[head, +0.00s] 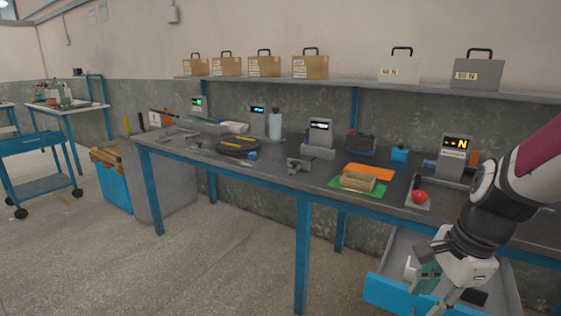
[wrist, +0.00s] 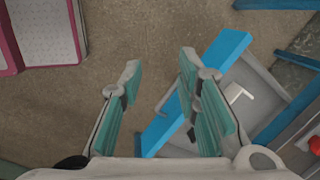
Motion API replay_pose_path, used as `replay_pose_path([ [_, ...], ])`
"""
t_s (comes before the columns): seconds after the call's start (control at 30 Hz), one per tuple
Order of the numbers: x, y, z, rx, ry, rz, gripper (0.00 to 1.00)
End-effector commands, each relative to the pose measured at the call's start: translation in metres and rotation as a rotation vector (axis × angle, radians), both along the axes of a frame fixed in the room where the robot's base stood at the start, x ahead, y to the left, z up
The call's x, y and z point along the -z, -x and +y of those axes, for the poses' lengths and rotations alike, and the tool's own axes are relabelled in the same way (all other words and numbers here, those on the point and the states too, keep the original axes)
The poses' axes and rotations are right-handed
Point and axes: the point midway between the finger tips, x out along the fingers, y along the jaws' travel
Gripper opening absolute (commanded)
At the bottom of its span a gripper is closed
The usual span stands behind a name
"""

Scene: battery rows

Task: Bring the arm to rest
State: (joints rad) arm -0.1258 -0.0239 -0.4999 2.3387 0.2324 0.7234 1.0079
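My gripper (head: 440,287) is at the lower right of the head view, in front of the workbench (head: 290,178) and over the open drawer with a blue front (head: 390,297). The drawer (wrist: 205,85) lies below and to the right of the fingers in that view. A white item (wrist: 236,94) is inside it. My arm comes in from the right edge of the head view and hides part of the bench.
On the bench are a red round object (head: 419,197), a display unit marked N (head: 455,158), a green mat (head: 345,187) and a brown block (head: 362,181). Cases stand on the shelf (head: 350,80) above. A blue cart (head: 40,172) stands far left. The floor (head: 190,265) in front is clear.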

Motion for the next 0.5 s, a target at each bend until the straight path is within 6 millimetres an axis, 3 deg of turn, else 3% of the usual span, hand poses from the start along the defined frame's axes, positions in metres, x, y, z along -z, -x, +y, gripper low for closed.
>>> replay_pose_path([
  [0.03, -0.014, 0.013, 0.014, -0.116, -0.007, -0.018, 0.30],
  [0.2, -0.047, 0.062, 0.052, -0.525, 0.014, -0.054, 0.30],
  [0.5, -0.078, 0.150, 0.081, -1.134, 0.150, -0.069, 0.30],
])
